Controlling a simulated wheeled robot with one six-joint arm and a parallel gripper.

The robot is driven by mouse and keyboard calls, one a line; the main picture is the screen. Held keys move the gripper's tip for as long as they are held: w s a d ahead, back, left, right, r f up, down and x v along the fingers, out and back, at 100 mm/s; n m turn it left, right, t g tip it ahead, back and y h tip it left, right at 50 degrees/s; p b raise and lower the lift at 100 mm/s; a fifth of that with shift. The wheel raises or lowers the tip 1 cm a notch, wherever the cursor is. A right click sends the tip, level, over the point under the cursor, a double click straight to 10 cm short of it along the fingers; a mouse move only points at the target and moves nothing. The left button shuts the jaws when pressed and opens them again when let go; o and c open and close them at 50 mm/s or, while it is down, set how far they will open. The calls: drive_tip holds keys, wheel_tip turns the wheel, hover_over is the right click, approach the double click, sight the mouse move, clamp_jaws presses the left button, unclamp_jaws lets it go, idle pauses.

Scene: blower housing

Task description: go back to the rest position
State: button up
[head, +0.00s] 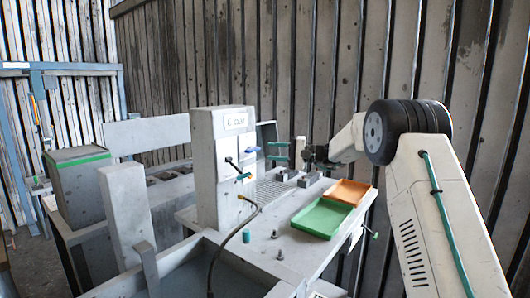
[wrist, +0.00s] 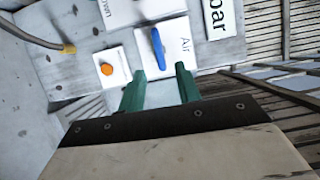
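My arm reaches in from the right in the head view. My gripper (head: 279,151) has two green fingers, held level to the right of the grey panel housing (head: 224,188). In the wrist view the fingers of my gripper (wrist: 160,85) stand apart with nothing between them. A blue lever (wrist: 158,48) on a white plate marked "Air" lies beyond the fingertips, apart from them as far as I can tell. The lever also shows in the head view (head: 251,150), left of my gripper.
An orange button (wrist: 107,69) sits beside the lever. A green tray (head: 320,218) and an orange tray (head: 347,192) lie on the bench below my arm. A hose (head: 232,232) curves down from the housing. Small grey blocks (head: 287,174) lie under the gripper.

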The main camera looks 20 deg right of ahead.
drive_tip(key=shift+s+d, duration=0.35)
drive_tip(key=shift+d, duration=0.3)
drive_tip(key=s+a+f+g+h, duration=0.2)
drive_tip(key=s+f+g, duration=0.15)
drive_tip(key=s, duration=0.35)
drive_tip(key=s+a+f+g+h, duration=0.2)
drive_tip(key=s+a+f+g, duration=0.1)
drive_tip(key=s+f, duration=0.3)
drive_tip(key=s+r+n+g+h, duration=0.1)
drive_tip(key=s+n+h, duration=0.5)
drive_tip(key=s, duration=3.9)
drive_tip(key=shift+s+r+g+h, duration=0.35)
drive_tip(key=shift+r+h, duration=0.15)
drive_tip(key=shift+h, duration=2.1)
